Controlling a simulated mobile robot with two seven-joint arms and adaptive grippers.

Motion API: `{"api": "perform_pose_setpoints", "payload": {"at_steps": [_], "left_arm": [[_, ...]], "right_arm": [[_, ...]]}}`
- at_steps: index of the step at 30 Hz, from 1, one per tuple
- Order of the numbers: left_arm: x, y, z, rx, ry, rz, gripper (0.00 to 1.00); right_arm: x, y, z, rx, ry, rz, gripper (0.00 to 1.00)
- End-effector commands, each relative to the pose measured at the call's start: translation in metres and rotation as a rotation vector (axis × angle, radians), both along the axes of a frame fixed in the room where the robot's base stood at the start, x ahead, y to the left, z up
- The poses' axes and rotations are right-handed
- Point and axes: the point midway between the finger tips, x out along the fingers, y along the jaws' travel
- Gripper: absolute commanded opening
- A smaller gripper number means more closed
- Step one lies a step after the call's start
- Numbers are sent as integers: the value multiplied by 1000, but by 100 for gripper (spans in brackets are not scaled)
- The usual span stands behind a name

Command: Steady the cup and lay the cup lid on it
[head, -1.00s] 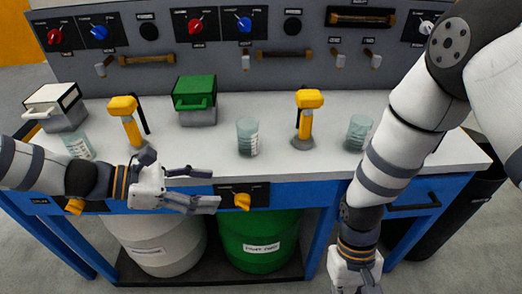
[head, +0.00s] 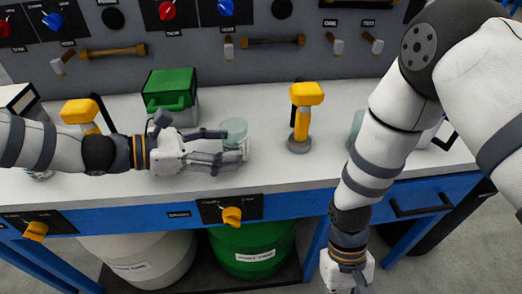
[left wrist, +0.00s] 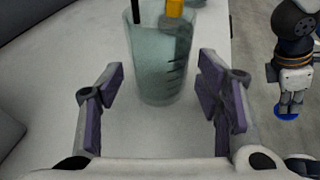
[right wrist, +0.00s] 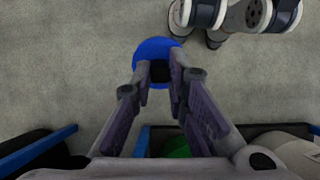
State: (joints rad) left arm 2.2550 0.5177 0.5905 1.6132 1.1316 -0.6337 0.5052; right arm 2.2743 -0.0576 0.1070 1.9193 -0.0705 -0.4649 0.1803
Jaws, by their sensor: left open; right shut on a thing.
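The clear, pale teal cup (head: 234,127) stands upright on the white bench top, with dark marks on its side. My left gripper (head: 228,146) is open beside it, its fingers reaching toward the cup. In the left wrist view the cup (left wrist: 160,62) stands just ahead of and between the two open fingers, with a gap on each side. The blue round cup lid (right wrist: 155,49) is held in the tips of my right gripper (right wrist: 161,76), low in front of the bench above the floor. The lid also shows in the left wrist view (left wrist: 286,114), but its head view is cut off.
A yellow-topped upright tool (head: 302,115) stands right of the cup, and another (head: 80,112) stands behind my left arm. A green-lidded box (head: 170,95) is behind the left gripper. Another cup (head: 355,128) is partly hidden by my right arm. Yellow knobs (head: 232,216) stick out from the bench front.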

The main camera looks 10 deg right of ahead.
Motion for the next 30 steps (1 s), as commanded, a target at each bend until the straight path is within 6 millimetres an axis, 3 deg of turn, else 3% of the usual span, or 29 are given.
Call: {"api": "perform_pose_setpoints", "payload": {"at_steps": [6, 14, 18, 30], "left_arm": [[5, -16, -5, -1, 0, -1, 59], [5, -17, -4, -1, -1, 0, 59], [5, -17, -4, -1, -1, 0, 35], [5, -16, -5, 1, -1, 0, 34]], "right_arm": [[-4, 0, -9, 0, 14, 0, 0], [-3, 0, -8, 0, 13, 0, 0], [-3, 0, -8, 0, 13, 0, 0], [1, 3, -6, 0, 7, 10, 0]]}}
